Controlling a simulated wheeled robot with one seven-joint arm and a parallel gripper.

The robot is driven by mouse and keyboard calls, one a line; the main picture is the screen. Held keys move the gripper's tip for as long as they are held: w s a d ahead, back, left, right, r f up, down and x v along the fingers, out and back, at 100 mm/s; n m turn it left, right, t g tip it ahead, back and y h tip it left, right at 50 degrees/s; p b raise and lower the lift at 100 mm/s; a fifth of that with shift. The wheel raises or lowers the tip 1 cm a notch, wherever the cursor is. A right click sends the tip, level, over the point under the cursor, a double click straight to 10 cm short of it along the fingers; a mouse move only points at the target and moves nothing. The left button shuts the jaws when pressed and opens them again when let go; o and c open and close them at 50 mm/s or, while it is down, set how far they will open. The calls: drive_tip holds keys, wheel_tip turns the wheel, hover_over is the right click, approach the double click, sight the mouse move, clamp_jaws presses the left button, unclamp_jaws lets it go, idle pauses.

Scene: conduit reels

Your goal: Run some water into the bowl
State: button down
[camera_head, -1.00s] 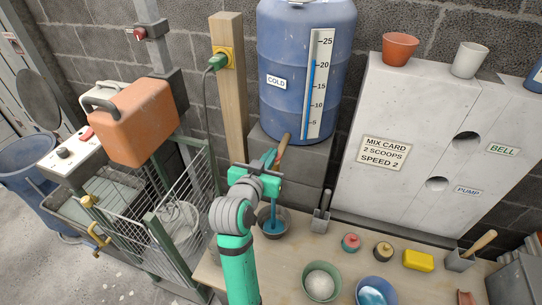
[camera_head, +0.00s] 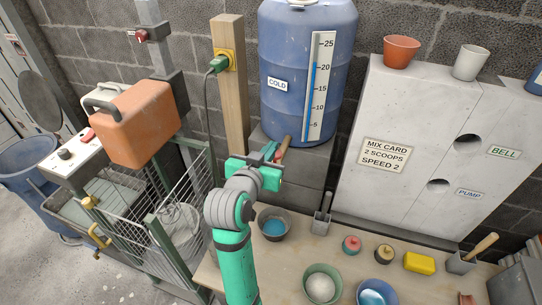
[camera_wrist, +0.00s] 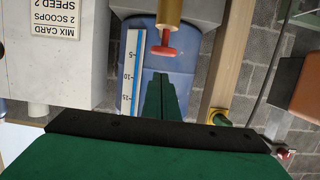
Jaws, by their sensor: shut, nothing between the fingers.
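The blue barrel (camera_head: 285,95) labelled COLD has a level scale and stands behind the bench. Its brass tap (camera_wrist: 171,12) with a red handle (camera_wrist: 164,51) shows in the wrist view. No falling stream is visible. My gripper (camera_head: 273,152) is shut and empty, close beside the tap; its dark green fingers (camera_wrist: 160,82) point toward the red handle in the wrist view. I cannot tell whether they touch it. My gripper partly hides the tap in the head view.
A green bowl of white powder (camera_head: 321,285) and a bowl of blue liquid (camera_head: 373,293) stand on the bench's front. A metal holder (camera_head: 321,222), two small knobbed items and a yellow block (camera_head: 419,262) lie right. A wire rack (camera_head: 178,205) stands left.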

drive_tip(key=v, duration=0.9)
drive_tip(key=shift+s, duration=0.1)
idle(0.8)
